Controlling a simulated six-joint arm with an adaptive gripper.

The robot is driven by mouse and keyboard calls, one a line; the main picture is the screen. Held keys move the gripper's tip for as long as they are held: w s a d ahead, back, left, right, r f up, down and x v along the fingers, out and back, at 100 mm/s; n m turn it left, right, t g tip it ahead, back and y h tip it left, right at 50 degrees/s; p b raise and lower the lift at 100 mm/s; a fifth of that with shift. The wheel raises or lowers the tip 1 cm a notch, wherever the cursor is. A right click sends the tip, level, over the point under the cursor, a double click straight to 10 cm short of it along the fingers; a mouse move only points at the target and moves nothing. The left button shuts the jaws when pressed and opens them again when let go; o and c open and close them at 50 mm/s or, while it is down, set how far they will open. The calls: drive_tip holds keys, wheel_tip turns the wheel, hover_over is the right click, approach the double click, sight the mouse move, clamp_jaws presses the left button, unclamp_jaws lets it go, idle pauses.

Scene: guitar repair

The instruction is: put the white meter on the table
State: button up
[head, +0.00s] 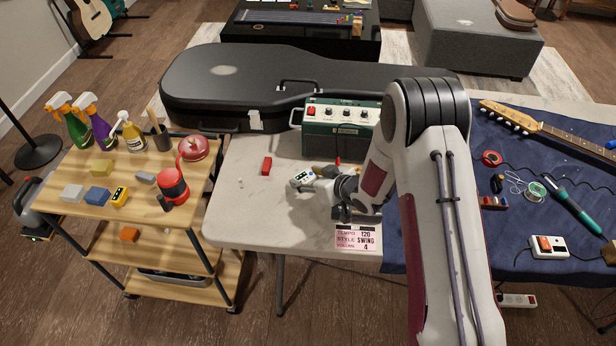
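The white meter (301,179), a small pale device with a dark display, is at the tip of my gripper (318,181) over the white tabletop (235,215). My gripper comes in from the right, and its fingers appear closed on the meter's right end. A shadow falls on the table below and to the right of the meter. The small gap under it is hard to judge. My forearm hides part of the table on the right.
A red block (266,165) lies left of the meter. A green amplifier (341,127) and black guitar case (270,85) stand behind. A pink sign (357,240) is at the front edge. The wooden cart (130,215) holds bottles and blocks. The table's left front is clear.

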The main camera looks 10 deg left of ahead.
drive_tip(key=shift+r, duration=0.2)
idle(0.3)
drive_tip(key=shift+s+d+r, duration=0.1)
drive_tip(key=v, duration=1.1)
drive_tip(key=shift+s+d+r, duration=0.15)
drive_tip(key=shift+r, duration=0.1)
idle(0.6)
drive_tip(key=s+d+r+m+h, duration=0.2)
drive_tip(key=d+r+h, duration=0.2)
drive_tip(key=d+r, duration=0.5)
drive_tip(key=s+d+r+m+h, duration=0.35)
drive_tip(key=d+r, duration=0.35)
drive_tip(key=r, duration=0.3)
drive_tip(key=s+r+m+g, duration=0.1)
drive_tip(key=s+r, duration=0.2)
drive_tip(key=s, duration=1)
drive_tip(key=s+d+r+m+g, duration=0.1)
drive_tip(key=s+r, duration=0.3)
drive_tip(key=s, duration=0.9)
drive_tip(key=shift+r+m, duration=0.25)
drive_tip(key=shift+m, duration=0.5)
drive_tip(key=shift+h, duration=0.25)
